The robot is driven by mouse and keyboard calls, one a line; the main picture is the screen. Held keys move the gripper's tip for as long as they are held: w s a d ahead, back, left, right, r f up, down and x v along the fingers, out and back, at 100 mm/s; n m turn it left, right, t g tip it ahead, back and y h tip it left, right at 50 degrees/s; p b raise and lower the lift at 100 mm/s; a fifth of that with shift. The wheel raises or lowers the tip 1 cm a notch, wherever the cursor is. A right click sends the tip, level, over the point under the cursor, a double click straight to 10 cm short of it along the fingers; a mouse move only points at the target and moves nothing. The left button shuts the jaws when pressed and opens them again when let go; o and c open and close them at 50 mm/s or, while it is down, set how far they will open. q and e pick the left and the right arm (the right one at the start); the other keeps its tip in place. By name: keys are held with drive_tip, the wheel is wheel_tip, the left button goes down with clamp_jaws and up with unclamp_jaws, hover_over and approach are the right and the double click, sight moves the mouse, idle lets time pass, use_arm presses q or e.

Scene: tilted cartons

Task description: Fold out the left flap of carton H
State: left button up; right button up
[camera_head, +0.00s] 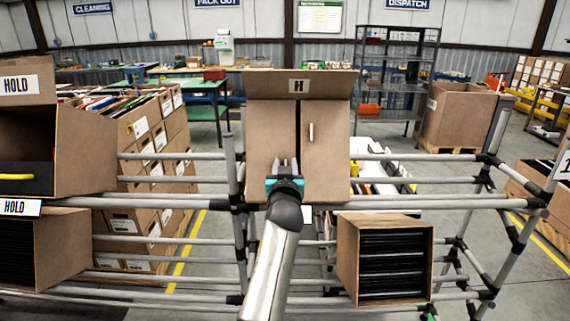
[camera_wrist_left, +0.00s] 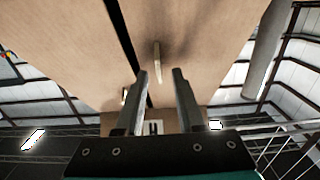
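Carton H (camera_head: 270,125) stands tilted in the middle of the rack, its top flap with the H label (camera_head: 299,86) raised. Its left flap (camera_head: 268,140) and right flap (camera_head: 328,160) are closed, with a dark gap between them. A pale tab (camera_head: 311,132) sits on the right flap. My left gripper (camera_head: 285,164) is open in front of the left flap's lower part. In the left wrist view, a pale tab (camera_wrist_left: 158,62) lies just beyond and between my open fingertips (camera_wrist_left: 159,74); another tab (camera_wrist_left: 125,95) is across the gap. My right gripper is not in view.
The rack's grey tubes run across in front. HOLD cartons (camera_head: 85,150) stand at left. An open carton with dark contents (camera_head: 355,260) sits on the lower level, right of my left arm. Another carton (camera_head: 460,115) stands at far right.

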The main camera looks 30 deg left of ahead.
use_arm(q)
drive_tip(key=shift+c, duration=0.4)
clamp_jaws()
idle(0.9)
